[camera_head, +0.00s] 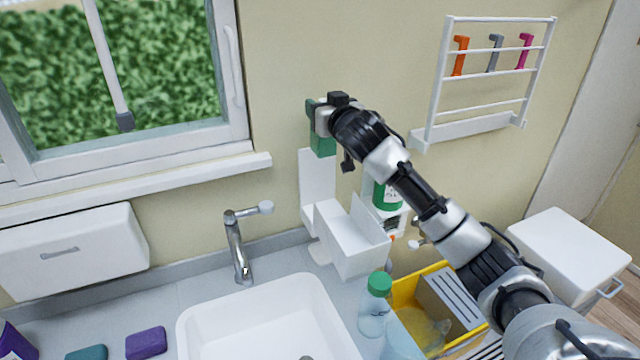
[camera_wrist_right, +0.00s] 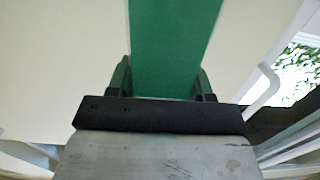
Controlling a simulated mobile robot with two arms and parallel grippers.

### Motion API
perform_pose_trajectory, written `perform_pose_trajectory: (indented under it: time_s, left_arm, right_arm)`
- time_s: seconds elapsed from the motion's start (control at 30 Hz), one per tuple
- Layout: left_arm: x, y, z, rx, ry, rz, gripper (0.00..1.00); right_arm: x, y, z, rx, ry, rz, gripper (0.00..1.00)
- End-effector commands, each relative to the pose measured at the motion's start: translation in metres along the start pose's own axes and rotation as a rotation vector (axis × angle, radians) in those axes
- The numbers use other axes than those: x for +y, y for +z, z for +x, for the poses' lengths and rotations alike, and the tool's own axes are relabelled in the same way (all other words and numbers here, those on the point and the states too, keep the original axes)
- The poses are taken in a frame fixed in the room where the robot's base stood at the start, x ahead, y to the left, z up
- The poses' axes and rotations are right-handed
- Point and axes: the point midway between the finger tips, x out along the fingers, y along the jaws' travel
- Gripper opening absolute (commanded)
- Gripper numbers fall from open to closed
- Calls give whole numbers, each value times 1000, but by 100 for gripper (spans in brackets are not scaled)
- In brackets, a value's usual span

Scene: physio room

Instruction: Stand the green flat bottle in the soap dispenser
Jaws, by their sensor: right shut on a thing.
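The green flat bottle (camera_head: 323,146) is in my right gripper (camera_head: 318,108), high against the wall in the head view. My right gripper is shut on it, and its green body (camera_wrist_right: 175,45) fills the upper middle of the right wrist view between the fingers. The white soap dispenser (camera_head: 350,240), an open-topped holder with a tall back plate, is on the wall below the bottle. The bottle is above the holder, around the top of its back plate. Another green bottle with a white label (camera_head: 386,196) is just right of the holder, partly behind my arm. My left gripper is not in view.
A white sink (camera_head: 260,322) with a faucet (camera_head: 238,245) is below left. A clear bottle with a green cap (camera_head: 375,305) and a yellow crate (camera_head: 405,300) stand right of the sink. A white wall rack (camera_head: 478,125) with colored handles hangs at upper right.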

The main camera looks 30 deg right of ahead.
Motion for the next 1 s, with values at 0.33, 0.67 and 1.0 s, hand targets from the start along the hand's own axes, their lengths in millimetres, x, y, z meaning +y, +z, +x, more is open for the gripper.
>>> perform_pose_trajectory:
  time_s: [0.33,0.67,1.0]
  left_arm:
    - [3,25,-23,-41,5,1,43]
    - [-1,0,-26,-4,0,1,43]
    - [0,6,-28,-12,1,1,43]
  right_arm:
    - [-1,101,3,-32,3,1,4]
    - [-1,139,4,-29,2,1,4]
    - [-1,165,5,-25,1,-1,4]
